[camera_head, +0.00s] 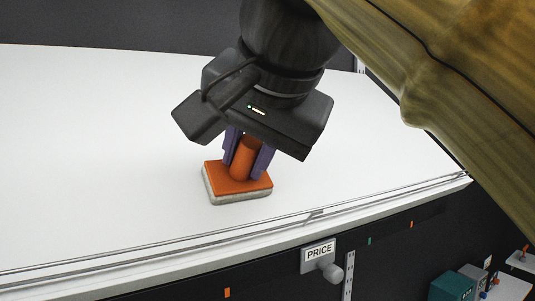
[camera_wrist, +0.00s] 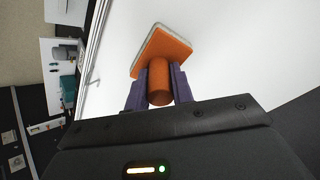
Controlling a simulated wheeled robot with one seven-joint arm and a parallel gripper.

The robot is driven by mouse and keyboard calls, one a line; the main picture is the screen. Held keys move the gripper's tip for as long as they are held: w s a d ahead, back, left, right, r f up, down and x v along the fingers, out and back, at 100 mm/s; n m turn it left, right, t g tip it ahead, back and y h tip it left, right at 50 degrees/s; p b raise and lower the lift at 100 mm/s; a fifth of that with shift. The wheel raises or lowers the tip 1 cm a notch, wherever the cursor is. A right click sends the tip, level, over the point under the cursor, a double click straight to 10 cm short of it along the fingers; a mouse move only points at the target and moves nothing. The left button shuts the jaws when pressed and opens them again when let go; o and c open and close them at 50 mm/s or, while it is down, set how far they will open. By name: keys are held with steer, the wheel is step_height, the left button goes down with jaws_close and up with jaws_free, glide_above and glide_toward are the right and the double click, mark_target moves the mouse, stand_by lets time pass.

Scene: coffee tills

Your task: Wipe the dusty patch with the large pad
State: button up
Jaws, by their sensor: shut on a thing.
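The large pad (camera_head: 236,182) is an orange block with a grey-white underside and an upright orange cylindrical handle. It is at the white counter top (camera_head: 90,140), near the front edge; I cannot tell whether its underside touches the surface. My gripper (camera_head: 247,158) is above it, with purple fingers shut on the handle. In the wrist view the pad (camera_wrist: 163,48) extends beyond the fingertips of my gripper (camera_wrist: 159,85). No dusty patch can be made out in either view; the pad and gripper hide part of the counter.
A metal rail (camera_head: 150,248) runs along the counter's front edge. A PRICE sign (camera_head: 319,252) hangs below it, beside a grey knob. Teal and white items (camera_head: 455,286) stand lower at the right. The counter left of the pad is clear.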

steer(key=shift+w+d, duration=0.35)
steer(key=shift+d, duration=0.2)
steer(key=shift+w+d, duration=0.35)
steer(key=shift+d, duration=0.2)
steer(key=shift+w+d, duration=0.45)
steer(key=shift+d, duration=0.3)
steer(key=shift+w+d, duration=0.45)
steer(key=shift+d, duration=0.25)
steer(key=shift+d, duration=0.15)
steer(key=shift+w+d, duration=0.45)
steer(key=shift+d, duration=0.2)
steer(key=shift+w+d, duration=0.4)
steer(key=shift+d, duration=0.2)
steer(key=shift+d, duration=0.1)
steer(key=shift+w+d, duration=0.45)
steer(key=shift+d, duration=0.25)
steer(key=shift+w+d, duration=0.45)
steer(key=shift+d, duration=0.25)
steer(key=shift+w+d+f, duration=0.1)
steer(key=shift+w+d, duration=0.35)
steer(key=shift+d, duration=0.25)
steer(key=shift+w+d, duration=0.4)
steer(key=shift+d, duration=0.25)
